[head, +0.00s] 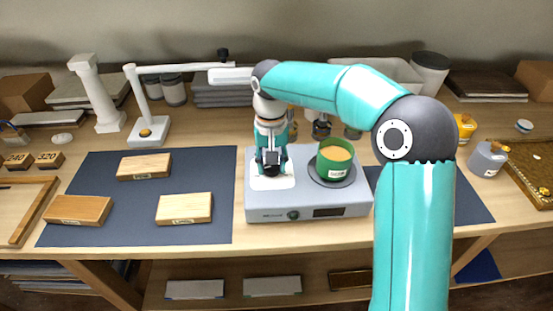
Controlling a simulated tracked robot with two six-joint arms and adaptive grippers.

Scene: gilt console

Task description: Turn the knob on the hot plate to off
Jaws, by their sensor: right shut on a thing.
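The hot plate (352,199) is a light grey box near the front middle of the bench. A green pot (333,164) with tan contents stands on its round dark plate at the right. A white square panel (284,181) covers its top left. My right gripper (271,168) points down over this panel, with its fingers shut on the knob, which they mostly hide. I cannot read the knob's setting. The front face has a small round dark green part (292,215) and a dark display (328,212). My left gripper is not in view.
A dark blue mat with several wooden blocks (145,166) lies to the left. A white lamp (153,128) and a white column (96,95) stand behind it. Grey (487,158) and yellow jars stand at the right. My right arm spans the right side.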

